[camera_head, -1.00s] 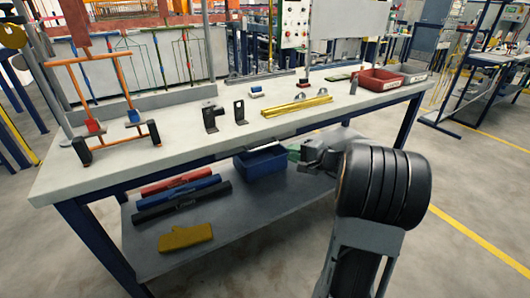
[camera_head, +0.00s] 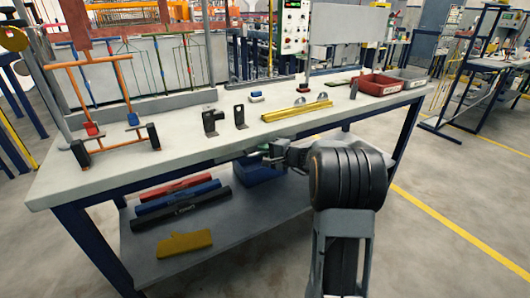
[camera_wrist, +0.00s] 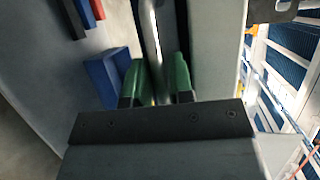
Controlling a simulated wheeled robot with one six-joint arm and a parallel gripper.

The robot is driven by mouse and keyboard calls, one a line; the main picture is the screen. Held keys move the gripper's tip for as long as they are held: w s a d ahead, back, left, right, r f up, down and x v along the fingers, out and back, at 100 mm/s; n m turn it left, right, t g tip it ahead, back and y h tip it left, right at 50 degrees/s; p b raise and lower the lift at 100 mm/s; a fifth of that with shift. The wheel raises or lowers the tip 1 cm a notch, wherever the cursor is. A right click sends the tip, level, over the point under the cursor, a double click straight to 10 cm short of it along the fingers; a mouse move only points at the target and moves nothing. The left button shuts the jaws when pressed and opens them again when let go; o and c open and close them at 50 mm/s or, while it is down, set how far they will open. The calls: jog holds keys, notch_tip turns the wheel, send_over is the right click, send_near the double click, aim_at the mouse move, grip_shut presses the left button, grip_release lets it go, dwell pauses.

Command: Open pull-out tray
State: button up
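The pull-out tray (camera_head: 232,155) shows as a narrow front under the front edge of the workbench top, mostly hidden by my arm. It appears closed. In the wrist view its metal bar handle (camera_wrist: 151,28) runs down between the green fingertips, beside a dark strip under the bench top. My gripper (camera_wrist: 158,80) has its fingers apart, one on each side of the bar; I cannot tell whether either touches it. In the head view my gripper (camera_head: 262,154) is at the bench's front edge, with its fingertips small and unclear.
The workbench top (camera_head: 110,185) carries black brackets (camera_head: 211,122), a yellow rail (camera_head: 297,109) and a red bin (camera_head: 377,84). The floor in front is clear.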

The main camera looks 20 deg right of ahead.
jog(key=shift+c, duration=0.3)
grip_shut()
